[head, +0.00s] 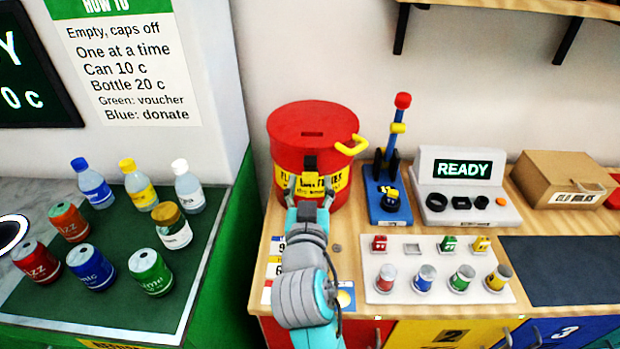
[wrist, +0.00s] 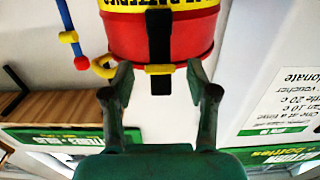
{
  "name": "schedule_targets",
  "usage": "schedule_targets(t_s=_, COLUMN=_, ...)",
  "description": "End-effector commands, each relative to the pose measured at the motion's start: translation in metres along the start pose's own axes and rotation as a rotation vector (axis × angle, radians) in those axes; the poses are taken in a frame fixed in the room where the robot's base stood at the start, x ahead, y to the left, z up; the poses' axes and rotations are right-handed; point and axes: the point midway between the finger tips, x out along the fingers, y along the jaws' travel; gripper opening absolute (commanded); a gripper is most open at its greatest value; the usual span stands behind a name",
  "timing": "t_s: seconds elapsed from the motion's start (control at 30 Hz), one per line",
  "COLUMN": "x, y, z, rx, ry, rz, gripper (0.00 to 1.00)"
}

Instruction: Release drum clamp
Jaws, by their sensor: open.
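The red drum (head: 312,122) stands upright at the back left of the wooden counter, with a slotted lid, a yellow side handle (head: 352,146) and a yellow label. A black clamp strap (head: 310,162) runs down its front; it also shows in the wrist view (wrist: 159,38). A yellow crosspiece (wrist: 160,69) sits at the strap's end. My gripper (wrist: 159,80) is open, its fingers on either side of this crosspiece, with a gap visible on each side. In the head view my gripper (head: 309,192) is at the drum's front and hides part of the label.
Right of the drum are a blue-based lever stand (head: 387,205), a READY console (head: 465,190) and a cardboard box (head: 562,178). A white tray (head: 385,290) with several small cans lies in front. Bottles and cans stand on the green mat (head: 110,220) at left.

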Motion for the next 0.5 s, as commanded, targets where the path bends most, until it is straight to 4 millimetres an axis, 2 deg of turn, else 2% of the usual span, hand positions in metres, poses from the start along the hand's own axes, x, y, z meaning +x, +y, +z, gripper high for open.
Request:
schedule_targets(t_s=0.2, x=0.019, y=0.0, z=0.0, rx=-0.001, ry=0.001, rz=0.001, gripper=0.58)
schedule_targets(t_s=0.5, x=0.022, y=0.0, z=0.0, rx=0.0, ry=0.001, rz=0.0, gripper=0.58)
